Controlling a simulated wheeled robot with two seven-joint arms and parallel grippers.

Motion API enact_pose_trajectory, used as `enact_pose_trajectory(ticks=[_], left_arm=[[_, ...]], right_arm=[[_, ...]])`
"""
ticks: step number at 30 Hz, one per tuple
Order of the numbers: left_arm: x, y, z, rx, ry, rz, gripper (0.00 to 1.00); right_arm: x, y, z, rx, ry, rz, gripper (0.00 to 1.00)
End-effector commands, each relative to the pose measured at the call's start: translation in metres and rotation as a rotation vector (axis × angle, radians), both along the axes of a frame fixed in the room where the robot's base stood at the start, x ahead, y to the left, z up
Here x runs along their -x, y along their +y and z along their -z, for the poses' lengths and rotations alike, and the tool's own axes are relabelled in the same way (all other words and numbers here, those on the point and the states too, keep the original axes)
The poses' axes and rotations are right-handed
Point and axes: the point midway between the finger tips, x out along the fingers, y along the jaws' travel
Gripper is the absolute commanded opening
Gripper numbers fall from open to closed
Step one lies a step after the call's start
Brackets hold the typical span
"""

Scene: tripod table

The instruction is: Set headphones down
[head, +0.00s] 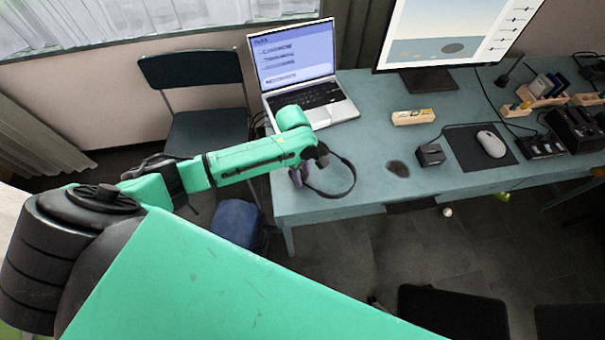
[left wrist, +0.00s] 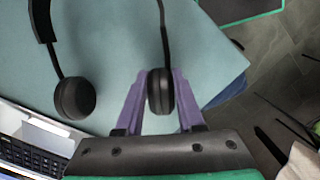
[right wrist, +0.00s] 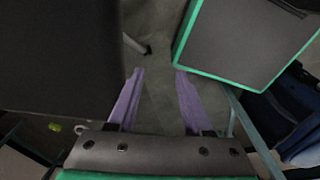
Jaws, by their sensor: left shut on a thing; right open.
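The black headphones (head: 343,181) are at the left front corner of the blue-green desk (head: 370,140), with the headband arching to the right. In the left wrist view, my left gripper (left wrist: 156,78) is shut on one ear cup (left wrist: 161,92) of the headphones, its purple fingers on either side. The other ear cup (left wrist: 75,98) shows over the desk top. In the head view the left gripper (head: 300,176) is partly hidden by its arm. I cannot tell whether the headphones touch the desk. My right gripper (right wrist: 155,80) is open and empty above the floor.
A laptop (head: 305,85) stands behind the headphones. A wooden box (head: 413,117), a dark oval patch (head: 398,169), a small black box (head: 430,155) and a mouse (head: 491,144) are to the right. A chair (head: 200,100) stands left of the desk.

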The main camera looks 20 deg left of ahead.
Motion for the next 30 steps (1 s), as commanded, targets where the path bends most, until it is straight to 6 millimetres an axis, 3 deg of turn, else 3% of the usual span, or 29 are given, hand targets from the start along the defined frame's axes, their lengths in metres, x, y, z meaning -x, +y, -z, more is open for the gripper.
enact_pose_trajectory(ticks=[6, 7, 9, 20, 23, 30], left_arm=[[0.000, 0.000, 0.001, 0.001, -0.001, 0.000, 0.00], [0.000, 0.000, 0.001, 0.000, -0.001, 0.000, 0.49], [0.000, 0.000, 0.001, 0.000, 0.000, 0.000, 0.67], [-0.001, 0.000, -0.005, 0.001, -0.001, 0.000, 0.67], [-0.002, 0.002, -0.022, 0.003, -0.003, 0.000, 0.67], [-0.004, 0.010, -0.087, 0.002, -0.004, 0.001, 0.67]], right_arm=[[0.001, 0.000, 0.000, -0.001, 0.001, 0.000, 0.50], [0.001, 0.000, 0.000, -0.001, 0.002, 0.000, 0.50], [0.001, 0.000, 0.000, -0.001, 0.002, 0.000, 0.50], [0.002, 0.003, 0.000, -0.003, 0.003, 0.000, 0.50], [0.002, 0.003, -0.001, -0.004, 0.004, 0.000, 0.50], [0.002, 0.003, -0.001, -0.004, 0.004, 0.000, 0.50]])
